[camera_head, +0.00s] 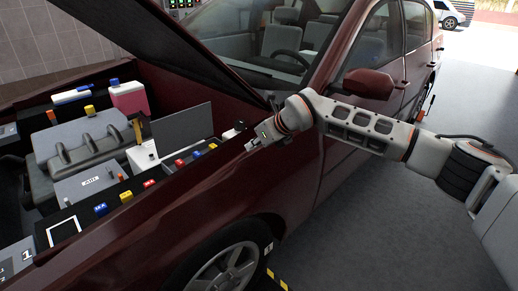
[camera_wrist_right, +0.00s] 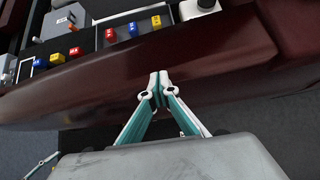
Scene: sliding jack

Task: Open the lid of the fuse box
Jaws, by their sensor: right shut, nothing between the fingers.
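Part of a white box (camera_wrist_right: 200,8) shows at the top edge of the wrist view. My right gripper (camera_head: 252,145) is over the car's fender, to the right of the box and apart from it. In the wrist view its fingertips (camera_wrist_right: 159,80) are together and empty.
The dark red fender (camera_head: 180,215) lies between my right arm and the engine bay. Several coloured blocks (camera_head: 149,183) line the bay's near edge. A grey engine cover (camera_head: 85,140) and a pink container (camera_head: 129,97) are further left. The raised hood (camera_head: 150,35) hangs above.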

